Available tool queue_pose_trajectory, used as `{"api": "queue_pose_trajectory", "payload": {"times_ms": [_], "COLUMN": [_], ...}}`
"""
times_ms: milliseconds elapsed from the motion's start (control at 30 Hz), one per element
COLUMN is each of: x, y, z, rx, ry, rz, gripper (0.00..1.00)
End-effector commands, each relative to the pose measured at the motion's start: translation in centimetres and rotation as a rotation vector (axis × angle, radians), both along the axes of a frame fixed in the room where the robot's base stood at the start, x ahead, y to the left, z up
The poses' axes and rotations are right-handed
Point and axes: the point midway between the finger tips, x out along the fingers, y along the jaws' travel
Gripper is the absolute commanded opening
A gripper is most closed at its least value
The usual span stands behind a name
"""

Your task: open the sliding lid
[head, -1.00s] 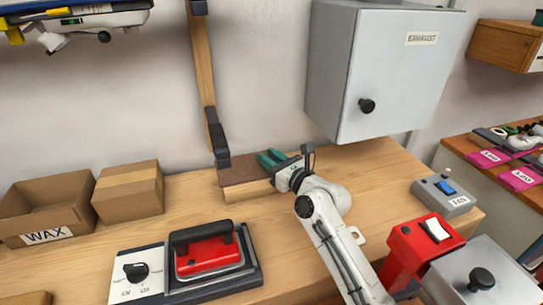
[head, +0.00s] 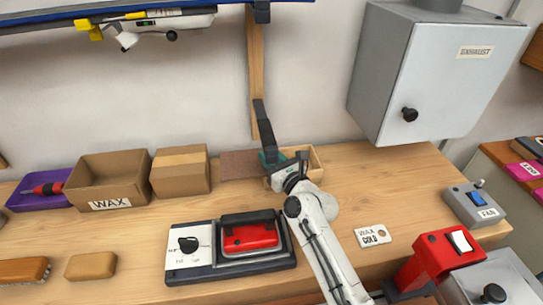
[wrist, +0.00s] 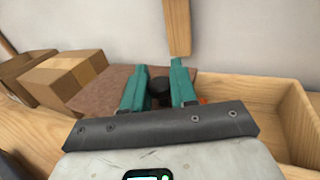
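The sliding lid is a flat brown panel (head: 238,165) at the back of the bench, and it also shows in the wrist view (wrist: 95,90). It sits to the left of an open wooden box (head: 316,161), whose right part is uncovered. A dark round knob (wrist: 160,92) stands on the lid. My gripper (head: 270,158) has its teal fingers on both sides of the knob, and they look closed on it in the wrist view (wrist: 160,85). A bit of something orange (wrist: 203,100) shows inside the box, mostly hidden by my gripper.
Cardboard boxes (head: 181,174) stand just left of the lid with a small gap. A wooden post (head: 257,75) with a dark lower end rises behind. An exhaust cabinet (head: 430,70) hangs at right.

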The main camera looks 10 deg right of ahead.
Motion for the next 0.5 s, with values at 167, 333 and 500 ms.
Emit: {"api": "queue_pose_trajectory", "payload": {"times_ms": [167,333,500], "x": [0.11,0.06,-0.22], "y": [0.05,0.07,-0.06], "z": [0.51,0.31,0.25], "rx": [0.002,0.001,0.001], "ry": [-0.009,-0.005,-0.003], "rz": [0.000,0.001,0.001], "gripper": [0.43,0.47,0.47]}}
